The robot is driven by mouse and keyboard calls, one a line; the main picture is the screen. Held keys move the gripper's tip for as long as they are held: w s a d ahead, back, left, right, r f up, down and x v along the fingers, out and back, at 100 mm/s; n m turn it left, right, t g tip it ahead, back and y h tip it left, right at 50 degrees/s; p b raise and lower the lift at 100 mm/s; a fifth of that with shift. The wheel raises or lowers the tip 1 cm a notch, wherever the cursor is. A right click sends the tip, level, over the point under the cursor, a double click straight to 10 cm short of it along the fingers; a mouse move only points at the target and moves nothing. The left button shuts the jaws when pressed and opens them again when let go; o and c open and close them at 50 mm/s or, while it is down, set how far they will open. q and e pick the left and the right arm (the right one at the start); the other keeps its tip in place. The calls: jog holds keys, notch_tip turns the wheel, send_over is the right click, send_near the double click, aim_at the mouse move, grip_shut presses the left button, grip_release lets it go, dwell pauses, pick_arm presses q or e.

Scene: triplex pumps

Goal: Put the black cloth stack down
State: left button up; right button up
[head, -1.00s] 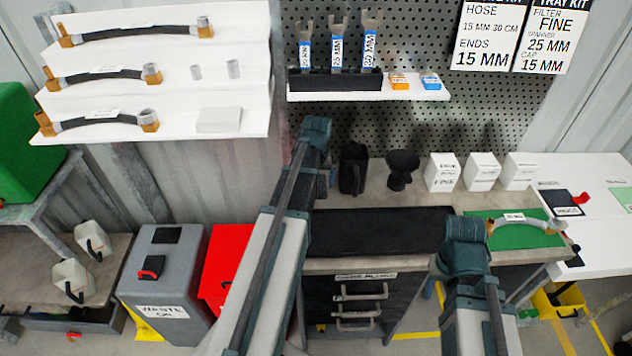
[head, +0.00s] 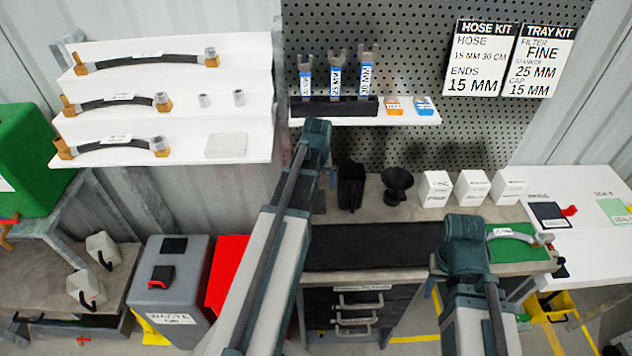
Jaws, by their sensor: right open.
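A flat black slab (head: 375,248), which looks like dark cloth or a mat, lies along the front of the workbench between my two arms. I cannot make out separate layers of a stack in it. My right gripper (head: 462,246) is at the slab's right end, mostly hidden by its own arm, and I see nothing held in it. My left arm crosses the slab's left end and bends near the wall shelf. Its fingers do not show.
A black jug (head: 350,186), a black funnel (head: 397,185) and white boxes (head: 471,188) stand behind the slab. A green mat (head: 515,254) with a hose (head: 513,234) lies to its right. A grey waste bin (head: 168,290) and a red bin (head: 226,268) stand left.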

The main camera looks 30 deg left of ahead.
pick_arm(q)
jog(key=r+p, duration=0.3)
jog(key=r, duration=0.1)
jog(key=shift+s+d+r, duration=0.1)
jog(key=shift+s+d, duration=0.05)
jog(key=shift+s, duration=0.1)
pick_arm(e)
notch_tip(320, 180, up, 4)
jog(key=shift+r, duration=0.1)
pick_arm(q)
jog(key=shift+s, duration=0.1)
pick_arm(e)
jog(key=shift+s, duration=0.1)
